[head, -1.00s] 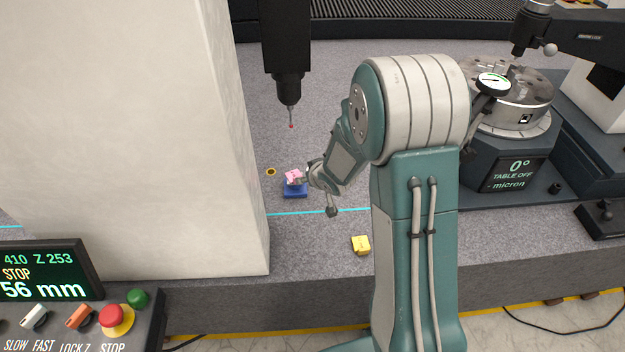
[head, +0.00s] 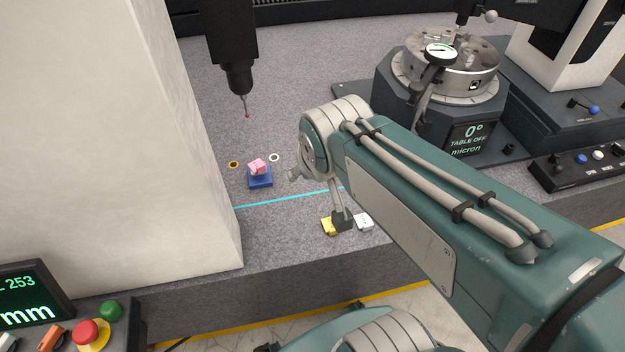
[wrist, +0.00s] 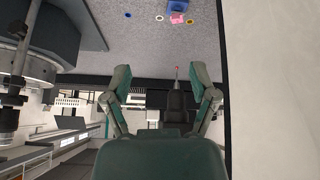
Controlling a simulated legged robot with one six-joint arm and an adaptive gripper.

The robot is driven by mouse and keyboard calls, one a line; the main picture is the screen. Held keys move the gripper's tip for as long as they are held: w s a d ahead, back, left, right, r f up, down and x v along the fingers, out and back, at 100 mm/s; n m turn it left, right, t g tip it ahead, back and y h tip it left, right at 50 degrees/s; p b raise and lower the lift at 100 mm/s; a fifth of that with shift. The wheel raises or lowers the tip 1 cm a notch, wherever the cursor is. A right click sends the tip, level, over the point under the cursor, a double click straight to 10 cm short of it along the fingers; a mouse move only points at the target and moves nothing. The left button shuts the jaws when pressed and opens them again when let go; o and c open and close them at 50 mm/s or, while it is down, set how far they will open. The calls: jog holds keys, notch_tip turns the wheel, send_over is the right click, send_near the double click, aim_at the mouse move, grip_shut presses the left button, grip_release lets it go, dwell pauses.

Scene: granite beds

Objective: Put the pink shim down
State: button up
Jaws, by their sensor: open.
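The pink shim (head: 257,167) rests on top of the blue block (head: 260,182) on the granite bed, and looks slightly turned or tilted. In the wrist view, the pink shim (wrist: 177,19) and the blue block (wrist: 177,5) show at the top edge, beyond my fingers. My gripper (wrist: 160,72) is open there, with nothing between its fingers, and apart from the shim.
A yellow block (head: 328,226) and a white block (head: 363,222) lie at the front. A pale column (head: 100,130) stands left, a rotary table (head: 450,65) right.

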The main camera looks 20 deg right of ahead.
jog(key=s+a+r, duration=0.1)
jog(key=s, duration=0.5)
jog(key=shift+s+a+g+y, duration=0.2)
jog(key=shift+a+g+y, duration=0.1)
jog(key=shift+g+y, duration=0.1)
dwell(0.4)
